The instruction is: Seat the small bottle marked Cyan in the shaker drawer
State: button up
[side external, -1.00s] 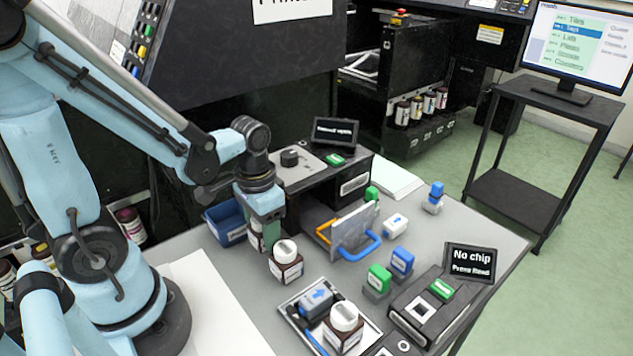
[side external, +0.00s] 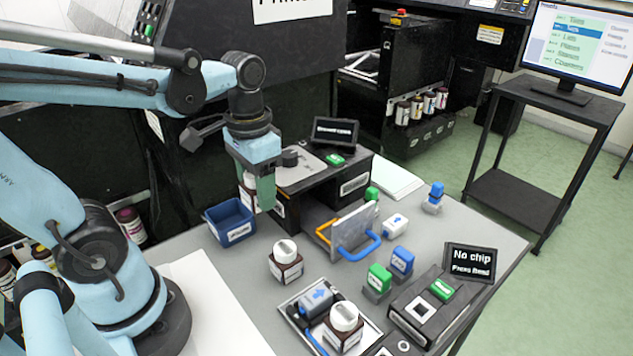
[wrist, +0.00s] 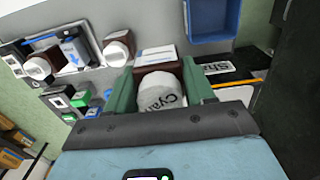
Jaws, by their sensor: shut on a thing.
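My gripper (side external: 258,190) is shut on a small brown bottle (side external: 247,181) and holds it up beside the shaker's left side. In the wrist view the bottle's white cap (wrist: 160,92) reads "Cyan" and sits between the green fingers (wrist: 160,90). The shaker (side external: 356,178) is a dark box with a knob on top. Its drawer (side external: 352,228) is pulled out, with a grey front and a blue handle; most of its inside is hidden. The shaker's label (wrist: 217,68) shows partly in the wrist view, to the right of the bottle.
A blue bin (side external: 231,222) is left of the shaker. A white-capped bottle (side external: 286,262) stands in front, and another (side external: 343,325) is on a tray (side external: 296,325) with a blue-marked block.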

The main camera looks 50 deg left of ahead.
notch_tip(320, 180, up, 4)
jog(key=shift+w+f, duration=0.1)
jog(key=shift+w, duration=0.05)
jog(key=w+d+m, duration=0.3)
jog(key=w+m, duration=0.3)
jog(key=m, duration=0.3)
jog(key=w+d+m, duration=0.4)
jog(key=w+m, duration=0.3)
jog(key=m, duration=0.2)
jog(key=shift+s+a+f, duration=0.15)
jog(key=shift+f, duration=2.95)
jog(key=shift+s+a+f, duration=0.1)
jog(key=shift+f, duration=2.95)
jog(key=shift+f, duration=0.7)
jog(key=o, duration=1.2)
jog(key=shift+o, duration=0.4)
